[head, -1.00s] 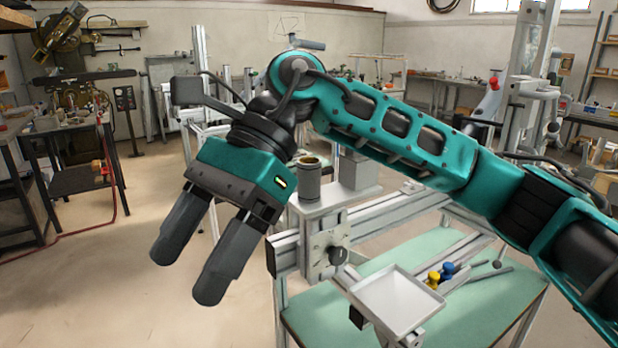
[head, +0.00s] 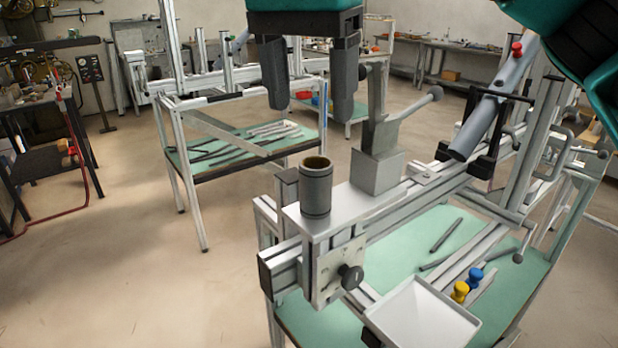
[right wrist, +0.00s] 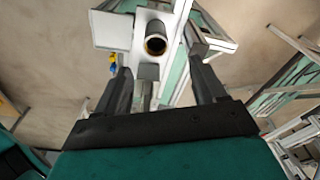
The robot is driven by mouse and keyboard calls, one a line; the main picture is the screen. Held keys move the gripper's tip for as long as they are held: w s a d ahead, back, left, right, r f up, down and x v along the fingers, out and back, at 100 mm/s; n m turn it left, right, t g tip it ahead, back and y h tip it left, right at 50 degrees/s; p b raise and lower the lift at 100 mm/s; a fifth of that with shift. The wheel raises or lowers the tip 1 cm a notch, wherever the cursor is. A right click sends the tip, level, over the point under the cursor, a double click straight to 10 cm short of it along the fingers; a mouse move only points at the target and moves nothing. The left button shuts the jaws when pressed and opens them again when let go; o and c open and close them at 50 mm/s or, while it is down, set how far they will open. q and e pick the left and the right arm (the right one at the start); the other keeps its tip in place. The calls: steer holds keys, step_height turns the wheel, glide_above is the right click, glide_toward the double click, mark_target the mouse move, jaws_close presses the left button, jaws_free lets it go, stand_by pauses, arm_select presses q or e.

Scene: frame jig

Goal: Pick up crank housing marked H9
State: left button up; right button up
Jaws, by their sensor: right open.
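A dark grey hollow cylinder (head: 316,190) stands upright on the light plate at the left end of the jig. It looks like the crank housing, but no H9 mark is readable. In the right wrist view, its open round top (right wrist: 155,44) shows just beyond the fingertips, roughly between their lines. My right gripper (head: 311,108) is open and empty, fingers pointing down. In the head view it appears above the cylinder, with a clear gap. My left gripper is not in view.
A grey block with an angled post (head: 376,172) stands on the rail right of the cylinder. A knob (head: 350,277) sticks out below the plate. A white tray (head: 420,322) and yellow and blue pieces (head: 460,291) are at the front right. A tilted grey tube (head: 492,108) is behind.

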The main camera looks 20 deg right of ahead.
mark_target(316, 179)
steer(key=f, duration=0.5)
steer(key=shift+d+b, duration=0.25)
steer(key=shift+b, duration=0.05)
steer(key=f, duration=0.6)
steer(key=shift+w+d+f, duration=0.1)
steer(key=shift+d+f, duration=0.05)
steer(key=shift+d, duration=0.1)
steer(key=c, duration=1.1)
steer(key=shift+c, duration=0.2)
